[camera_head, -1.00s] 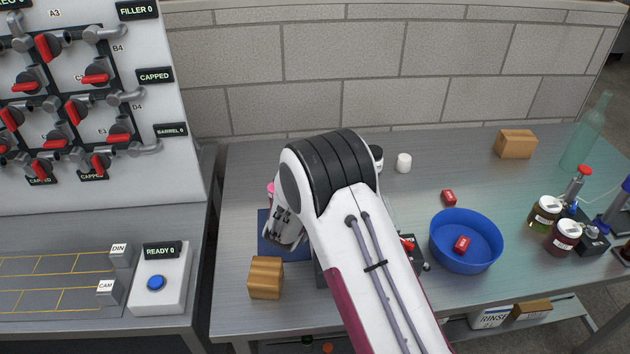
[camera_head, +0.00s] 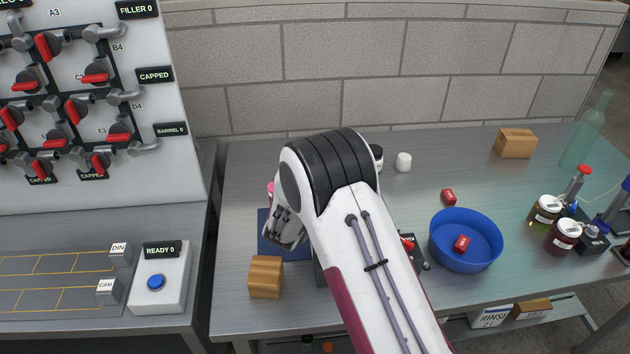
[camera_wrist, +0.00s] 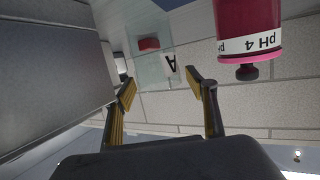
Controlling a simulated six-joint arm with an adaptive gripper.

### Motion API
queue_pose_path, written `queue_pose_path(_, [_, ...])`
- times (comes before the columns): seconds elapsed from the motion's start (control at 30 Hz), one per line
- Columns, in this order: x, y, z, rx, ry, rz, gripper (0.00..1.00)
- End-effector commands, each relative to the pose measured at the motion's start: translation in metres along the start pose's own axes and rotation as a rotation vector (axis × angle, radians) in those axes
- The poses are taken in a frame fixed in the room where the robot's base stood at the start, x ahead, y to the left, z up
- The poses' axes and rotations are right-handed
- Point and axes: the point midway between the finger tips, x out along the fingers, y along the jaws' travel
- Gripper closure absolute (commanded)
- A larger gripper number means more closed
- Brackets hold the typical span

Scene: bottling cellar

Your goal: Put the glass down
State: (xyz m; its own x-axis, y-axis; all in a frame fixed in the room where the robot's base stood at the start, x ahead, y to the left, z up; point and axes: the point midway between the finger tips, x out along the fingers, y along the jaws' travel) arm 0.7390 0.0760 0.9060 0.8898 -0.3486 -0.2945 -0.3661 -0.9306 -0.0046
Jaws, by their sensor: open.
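In the wrist view a clear glass (camera_wrist: 151,68) with a label marked A shows just beyond my open fingers (camera_wrist: 163,84). The fingers stand apart, with no visible contact on the glass. A red spot shows in or behind the glass; I cannot tell which. In the head view my gripper (camera_head: 284,228) is low over a blue mat (camera_head: 298,252), and my arm hides the glass there.
A pink bottle labelled pH 4 (camera_wrist: 248,25) stands near the glass. A wooden block (camera_head: 266,278) sits at the mat's front. A blue bowl (camera_head: 440,250) holding a red block is at right. The back left bench is clear.

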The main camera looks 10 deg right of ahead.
Motion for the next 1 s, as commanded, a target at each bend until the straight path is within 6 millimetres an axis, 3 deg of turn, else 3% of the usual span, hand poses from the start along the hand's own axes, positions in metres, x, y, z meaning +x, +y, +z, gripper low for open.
queue_pose_path(0.47, [-0.050,-0.001,0.000,-0.001,0.000,-0.002,0.43])
queue_pose_path(1.0, [-0.066,0.000,-0.056,0.001,0.001,0.000,0.43])
